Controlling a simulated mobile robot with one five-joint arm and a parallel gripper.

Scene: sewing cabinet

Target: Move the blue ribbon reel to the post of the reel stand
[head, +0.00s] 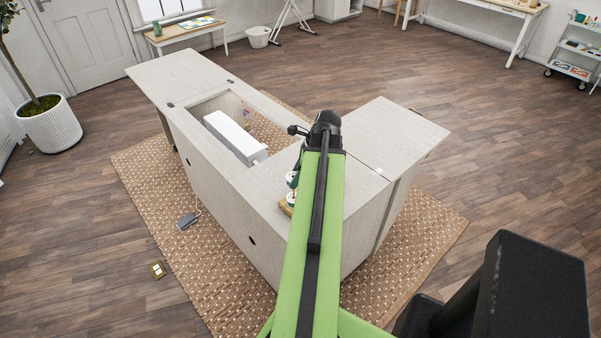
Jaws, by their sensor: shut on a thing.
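The reel stand (290,199) is on the cabinet top just left of my arm. A bit of its wooden base and some white and dark green pieces show. My arm covers the rest, and I cannot make out its post. My gripper (325,123) is at the far end of my green arm, over the cabinet top. Only its dark upper part shows. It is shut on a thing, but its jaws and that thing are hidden. I cannot make out the blue ribbon reel anywhere.
The pale sewing cabinet (215,155) has an open well with a white sewing machine (232,135). Its right wing (400,130) is bare. A woven rug (150,180) lies below.

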